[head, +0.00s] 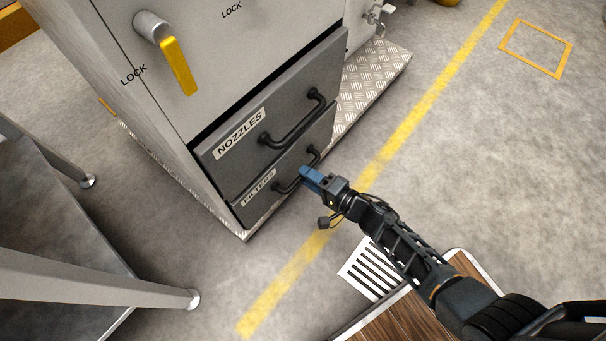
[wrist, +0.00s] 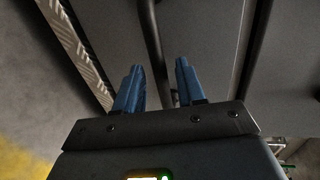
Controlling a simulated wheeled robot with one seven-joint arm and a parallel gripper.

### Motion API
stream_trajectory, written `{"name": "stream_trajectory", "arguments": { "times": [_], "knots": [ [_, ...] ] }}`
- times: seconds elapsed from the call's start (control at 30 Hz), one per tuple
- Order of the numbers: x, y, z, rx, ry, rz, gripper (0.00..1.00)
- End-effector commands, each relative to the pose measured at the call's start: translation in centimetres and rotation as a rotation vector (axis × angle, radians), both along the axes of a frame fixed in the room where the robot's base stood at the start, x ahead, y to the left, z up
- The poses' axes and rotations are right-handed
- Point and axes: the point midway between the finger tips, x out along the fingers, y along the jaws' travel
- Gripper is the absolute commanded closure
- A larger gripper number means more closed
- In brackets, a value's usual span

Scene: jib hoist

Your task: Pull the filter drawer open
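The filter drawer (head: 244,211) is the lower dark grey drawer of the cabinet, labelled FILTERS. It looks shut, its front about in line with the drawer above. Its black bar handle (head: 289,186) is partly hidden by my gripper (head: 306,175), which reaches it from the lower right. In the wrist view, my gripper's blue fingers (wrist: 158,82) stand apart, and the handle bar (wrist: 151,40) runs between their tips. Gaps show on both sides of the bar, so the fingers do not look closed on it.
The NOZZLES drawer (head: 275,128) with its own black handle (head: 294,127) sits directly above. A yellow lever (head: 180,66) is on the cabinet higher up. A grey metal table (head: 50,230) stands at left.

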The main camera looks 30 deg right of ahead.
Motion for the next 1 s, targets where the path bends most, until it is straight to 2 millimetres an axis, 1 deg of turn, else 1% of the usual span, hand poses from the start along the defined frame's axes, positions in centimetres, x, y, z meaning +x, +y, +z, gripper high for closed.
{"name": "stream_trajectory", "arguments": {
  "times": [0.03,0.1,0.2,0.3,0.53,0.93,1.0],
  "knots": [
    [0.7,0.2,-0.4,-0.001,0.000,0.000,0.61],
    [1.4,0.4,-0.5,-0.001,0.000,0.000,0.61],
    [2.0,0.6,-0.6,-0.001,0.001,0.000,0.61],
    [2.3,0.7,-0.6,-0.001,0.001,0.000,0.61],
    [2.3,0.7,-0.5,-0.002,0.002,0.000,0.61],
    [2.3,0.7,-0.5,-0.002,0.002,-0.001,0.99],
    [2.3,0.7,-0.5,-0.002,0.002,-0.001,1.00]
  ]
}}
